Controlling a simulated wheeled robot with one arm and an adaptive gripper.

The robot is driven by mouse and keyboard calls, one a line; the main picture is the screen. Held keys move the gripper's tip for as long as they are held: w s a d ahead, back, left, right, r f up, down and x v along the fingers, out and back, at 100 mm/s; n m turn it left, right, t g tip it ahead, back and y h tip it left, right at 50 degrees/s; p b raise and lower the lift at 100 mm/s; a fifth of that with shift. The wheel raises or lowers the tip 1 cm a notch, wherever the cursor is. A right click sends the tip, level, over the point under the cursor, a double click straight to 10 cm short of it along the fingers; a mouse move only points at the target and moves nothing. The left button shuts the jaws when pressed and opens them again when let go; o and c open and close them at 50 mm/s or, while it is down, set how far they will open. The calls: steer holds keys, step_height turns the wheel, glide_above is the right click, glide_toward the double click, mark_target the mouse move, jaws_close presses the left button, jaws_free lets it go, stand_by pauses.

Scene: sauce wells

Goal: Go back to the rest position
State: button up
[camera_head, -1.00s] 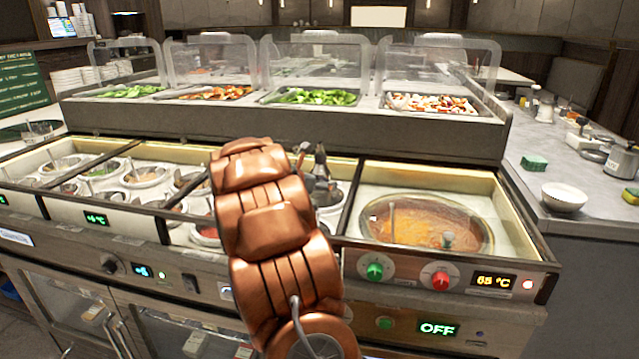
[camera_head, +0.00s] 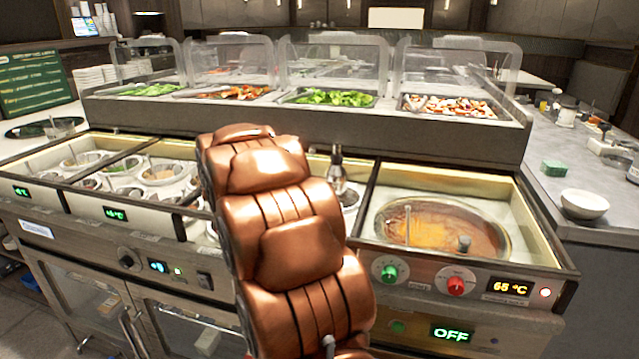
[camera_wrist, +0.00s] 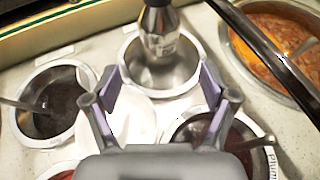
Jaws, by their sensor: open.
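My gripper (camera_wrist: 160,88) is open in the wrist view, its two fingers spread with nothing between them. It hangs above the sauce wells, over a white round surface (camera_wrist: 135,122). Just beyond the fingers, a silver, dark-topped utensil (camera_wrist: 160,30) stands in or over a metal well (camera_wrist: 160,75) that looks empty. That utensil also shows in the head view (camera_head: 337,168), right of my copper-coloured arm. The arm hides my gripper and several wells in the head view.
Dark sauce wells (camera_wrist: 50,103) with spoons lie around the gripper. A large orange soup pot (camera_head: 440,228) with upright handles is at right, behind a dark divider. Behind the wells, a raised salad counter (camera_head: 300,125) has clear guards. A white bowl (camera_head: 584,204) stands far right.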

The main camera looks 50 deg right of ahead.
steer(key=shift+a+r, duration=0.1)
steer(key=shift+a, duration=0.25)
stand_by(0.4)
